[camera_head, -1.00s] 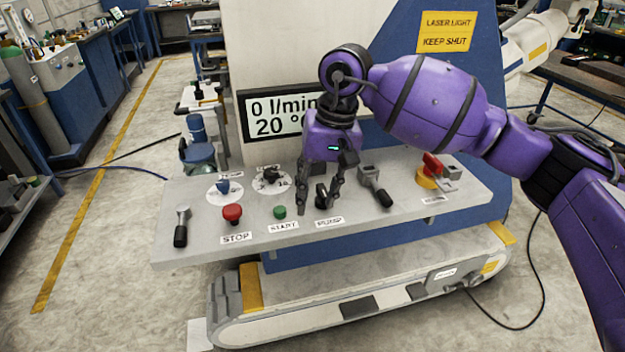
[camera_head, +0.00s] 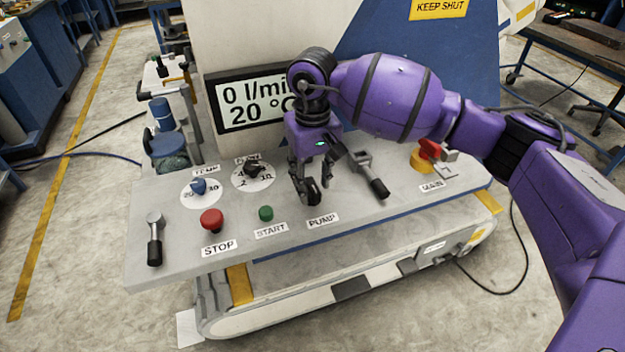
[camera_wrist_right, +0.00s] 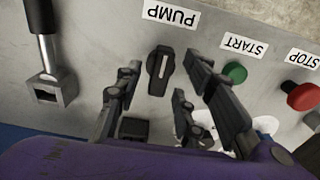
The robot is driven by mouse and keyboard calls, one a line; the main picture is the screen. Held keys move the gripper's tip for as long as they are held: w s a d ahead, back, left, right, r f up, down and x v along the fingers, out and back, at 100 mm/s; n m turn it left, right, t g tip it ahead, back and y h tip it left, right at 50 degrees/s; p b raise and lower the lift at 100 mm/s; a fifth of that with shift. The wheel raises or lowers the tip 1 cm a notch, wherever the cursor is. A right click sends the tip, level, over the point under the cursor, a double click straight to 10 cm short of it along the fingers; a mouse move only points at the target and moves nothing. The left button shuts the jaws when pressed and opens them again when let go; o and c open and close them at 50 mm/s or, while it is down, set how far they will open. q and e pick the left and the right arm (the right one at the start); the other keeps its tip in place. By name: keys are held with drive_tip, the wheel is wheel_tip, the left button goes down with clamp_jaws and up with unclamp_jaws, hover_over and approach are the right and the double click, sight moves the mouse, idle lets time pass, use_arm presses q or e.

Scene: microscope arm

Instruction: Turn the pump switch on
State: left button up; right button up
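The pump switch (camera_head: 313,193) is a small black knob on the sloping grey panel, just above the PUMP label (camera_head: 322,220). In the right wrist view the pump switch (camera_wrist_right: 160,70) shows clearly, with a pale line along its grip. My right gripper (camera_head: 310,182) points down at the panel, its fingers partly covering the switch. In the wrist view the fingers of the right gripper (camera_wrist_right: 162,72) are apart, on either side of the switch, with visible gaps. Whether the fingertips are level with the knob is hard to tell. My left gripper is out of view.
A green START button (camera_head: 266,213) and a red STOP button (camera_head: 211,220) lie left of the switch. A lever (camera_head: 370,175) is close on its right; a red-yellow switch (camera_head: 425,155) is farther right. The display (camera_head: 248,103) reads 0 l/min and 20 °C.

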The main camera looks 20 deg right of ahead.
drive_tip(key=shift+f, duration=0.35)
clamp_jaws()
drive_tip(key=shift+m, duration=1.8)
drive_tip(key=m, duration=0.3)
drive_tip(key=shift+m, duration=0.4)
drive_tip(key=m, duration=0.2)
drive_tip(key=shift+m, duration=0.3)
drive_tip(key=m, duration=0.2)
drive_tip(key=shift+m+p, duration=0.35)
drive_tip(key=shift+m, duration=0.85)
drive_tip(key=m+p, duration=0.1)
drive_tip(key=m, duration=0.1)
drive_tip(key=shift+m, duration=0.3)
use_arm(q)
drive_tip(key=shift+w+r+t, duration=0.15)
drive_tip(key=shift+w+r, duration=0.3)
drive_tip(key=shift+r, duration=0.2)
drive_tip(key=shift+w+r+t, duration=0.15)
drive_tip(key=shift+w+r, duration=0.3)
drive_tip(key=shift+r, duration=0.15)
use_arm(e)
drive_tip(key=shift+m, duration=0.4)
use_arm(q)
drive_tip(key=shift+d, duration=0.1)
